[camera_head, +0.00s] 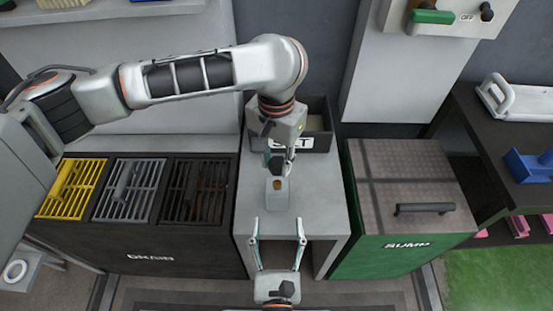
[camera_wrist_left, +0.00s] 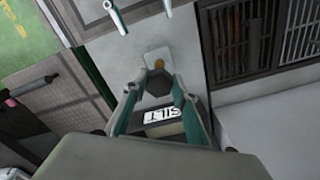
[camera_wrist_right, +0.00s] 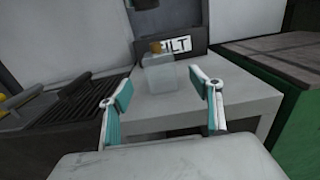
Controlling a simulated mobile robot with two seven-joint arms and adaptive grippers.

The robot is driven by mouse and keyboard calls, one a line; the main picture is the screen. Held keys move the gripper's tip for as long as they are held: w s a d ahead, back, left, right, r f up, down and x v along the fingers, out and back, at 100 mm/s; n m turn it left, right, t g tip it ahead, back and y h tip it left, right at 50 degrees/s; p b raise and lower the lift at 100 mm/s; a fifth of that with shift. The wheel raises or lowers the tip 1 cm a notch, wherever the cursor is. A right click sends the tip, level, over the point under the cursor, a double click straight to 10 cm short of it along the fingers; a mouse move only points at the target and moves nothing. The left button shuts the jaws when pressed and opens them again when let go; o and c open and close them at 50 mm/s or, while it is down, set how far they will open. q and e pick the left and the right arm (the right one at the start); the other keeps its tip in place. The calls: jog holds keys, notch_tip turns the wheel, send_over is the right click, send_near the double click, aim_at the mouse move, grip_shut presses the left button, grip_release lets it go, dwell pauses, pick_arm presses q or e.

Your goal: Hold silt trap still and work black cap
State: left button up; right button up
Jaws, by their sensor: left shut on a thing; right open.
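The silt trap (camera_head: 277,195) is a pale grey block on the grey stand, with a small amber-brown piece on it. It also shows in the left wrist view (camera_wrist_left: 156,54) and the right wrist view (camera_wrist_right: 160,77). My left gripper (camera_head: 275,160) is shut on a dark, many-sided piece, seemingly the black cap (camera_wrist_left: 154,90). The cap appears apart from the trap, off its far side; the exact gap is unclear. My right gripper (camera_head: 277,228) is open and empty in front of the trap, its fingers spread wide and pointing at it.
A black bin labelled SILT (camera_wrist_right: 180,45) stands behind the trap. The stand (camera_head: 315,205) has bare top around the trap. A green SUMP box (camera_head: 415,175) with a handled lid is to the right. A dark cabinet (camera_head: 140,250) with several grates is to the left.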

aim_at(276, 165)
jog(key=w, duration=1)
jog(key=shift+w+r, duration=0.1)
jog(key=shift+w, duration=0.25)
jog(key=c, duration=1.7)
pick_arm(q)
jog(key=shift+f, duration=0.15)
jog(key=shift+f, duration=1.75)
